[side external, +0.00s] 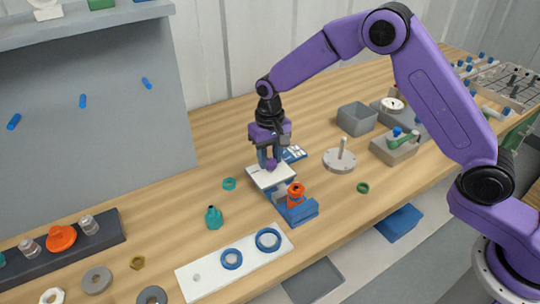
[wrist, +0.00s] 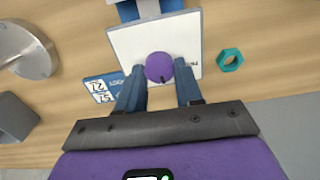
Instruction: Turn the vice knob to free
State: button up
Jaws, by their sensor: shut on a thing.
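The side external view also shows the knob (side external: 270,164), low between my fingers. My gripper (side external: 267,160) points down over the plate, its blue fingers on either side of the knob and shut on it. Small lettering shows at the plate's right edge, too partial to read. A blue vice-like block (side external: 296,212) with an orange round part (side external: 296,189) adjoins the plate on its front side.
A blue card (side external: 293,154) with white markings lies behind the plate. A teal nut (side external: 229,184), a teal bottle (side external: 214,217) and a white board with blue rings (side external: 205,275) lie nearby.

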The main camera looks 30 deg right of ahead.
aim_at(269, 161)
jog(key=n, duration=0.5)
jog(key=shift+a+n, duration=0.1)
jog(key=shift+n, duration=2.3)
jog(key=o, duration=1)
jog(key=shift+o, duration=0.2)
notch_tip(269, 161, up, 18)
jog(key=shift+f, duration=0.25)
jog(key=shift+s, duration=0.1)
